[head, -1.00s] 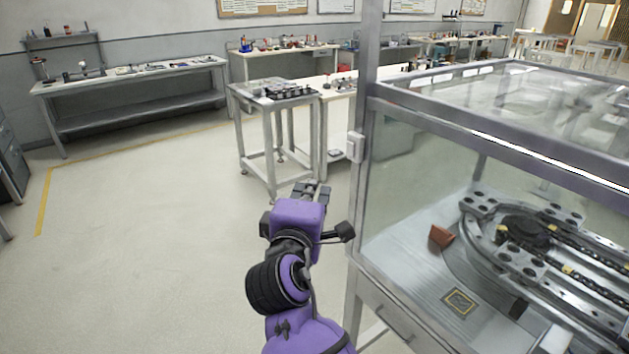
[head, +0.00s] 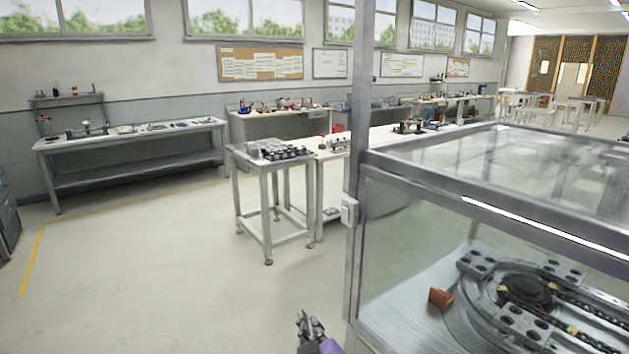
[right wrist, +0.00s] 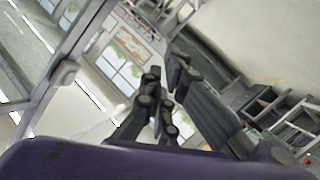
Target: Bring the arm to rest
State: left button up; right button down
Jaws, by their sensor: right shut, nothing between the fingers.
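My right gripper (head: 306,320) shows at the bottom edge of the head view, just left of the glass enclosure's corner post. Most of the purple arm behind it is cut off by the frame. In the right wrist view the dark fingers of this gripper (right wrist: 165,88) are close together with nothing between them. It is in free air, apart from the enclosure. My left gripper is in neither view.
A glass enclosure (head: 354,285) with a metal frame stands at the right. Inside are a ring track (head: 465,305) and a brown block (head: 440,298). A small metal table (head: 235,160) holding parts stands ahead. Open floor (head: 140,280) lies to the left.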

jog(key=s+d+f+m+g, duration=0.2)
jog(key=s+d+f+m, duration=0.1)
jog(key=s+d+f, duration=0.45)
jog(key=s+d+f+m+g, duration=0.1)
jog(key=s+d+f+m, duration=0.25)
jog(key=s+f, duration=0.6)
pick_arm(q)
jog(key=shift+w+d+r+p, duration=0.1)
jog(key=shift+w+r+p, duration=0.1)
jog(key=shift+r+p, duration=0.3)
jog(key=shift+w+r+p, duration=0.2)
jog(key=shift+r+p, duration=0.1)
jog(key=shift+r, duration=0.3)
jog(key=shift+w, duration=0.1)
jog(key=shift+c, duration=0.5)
pick_arm(e)
jog(key=s+d+f+g, duration=0.1)
jog(key=s+d+f, duration=0.2)
jog(key=s, duration=0.3)
jog(key=s+d+f+g+h, duration=0.1)
jog(key=s+d+f, duration=0.2)
jog(key=s, duration=0.4)
jog(key=s+d+f+m+g+h, duration=0.1)
jog(key=s+d+f+g, duration=0.1)
jog(key=s+f, duration=0.3)
jog(key=shift+s+d+f, duration=0.2)
jog(key=shift+s+d, duration=0.2)
jog(key=shift+s, duration=0.65)
